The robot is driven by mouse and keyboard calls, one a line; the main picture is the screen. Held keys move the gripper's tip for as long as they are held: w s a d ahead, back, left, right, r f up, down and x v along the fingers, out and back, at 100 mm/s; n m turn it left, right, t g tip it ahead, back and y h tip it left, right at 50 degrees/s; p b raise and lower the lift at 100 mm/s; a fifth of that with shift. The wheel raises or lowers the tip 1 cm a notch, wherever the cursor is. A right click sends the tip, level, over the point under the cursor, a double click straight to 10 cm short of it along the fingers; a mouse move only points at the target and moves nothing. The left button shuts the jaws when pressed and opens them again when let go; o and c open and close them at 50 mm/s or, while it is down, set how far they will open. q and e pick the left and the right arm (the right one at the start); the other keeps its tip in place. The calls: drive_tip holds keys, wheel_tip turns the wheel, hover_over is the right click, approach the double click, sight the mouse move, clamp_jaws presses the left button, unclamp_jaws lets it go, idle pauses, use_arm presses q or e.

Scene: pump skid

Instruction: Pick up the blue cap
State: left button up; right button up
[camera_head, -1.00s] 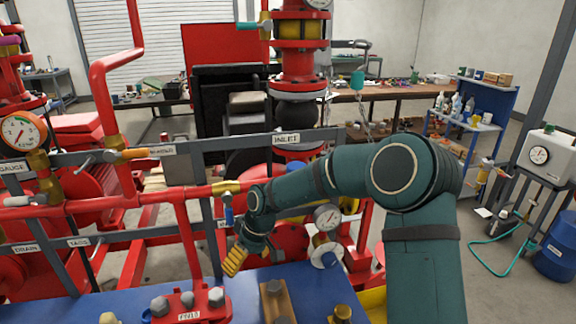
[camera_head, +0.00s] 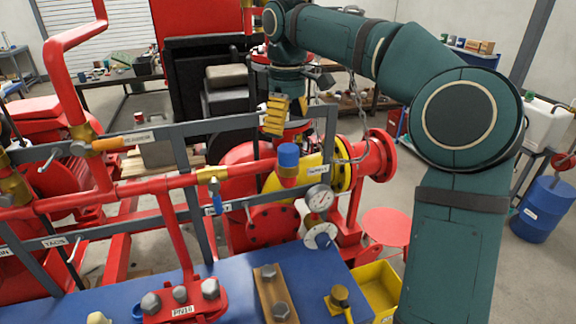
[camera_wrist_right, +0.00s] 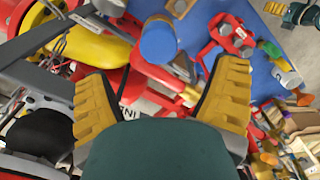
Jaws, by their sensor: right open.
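In the right wrist view the blue cap (camera_wrist_right: 158,42) shows between and beyond the two yellow fingers. My right gripper (camera_head: 287,124) is above the cap, pointing down, open and empty, with a gap between fingers and cap. Its spread fingers also show in the wrist view (camera_wrist_right: 163,78). My left gripper is not in view.
A grey rail (camera_head: 200,130) and a red pipe (camera_head: 130,192) run to the left of the cap. A pressure gauge (camera_head: 320,199) and a red flange (camera_head: 378,155) are close by on the right. The blue bench top (camera_head: 225,275) with bolted parts lies in front.

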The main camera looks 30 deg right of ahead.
sight(288, 147)
wheel_tip(288, 147, down, 3)
drive_tip(key=shift+w+f, duration=0.1)
drive_tip(key=shift+d+f+b, duration=0.1)
drive_tip(key=shift+f+b, duration=0.65)
drive_tip(key=shift+f, duration=1.85)
drive_tip(key=c, duration=1.5)
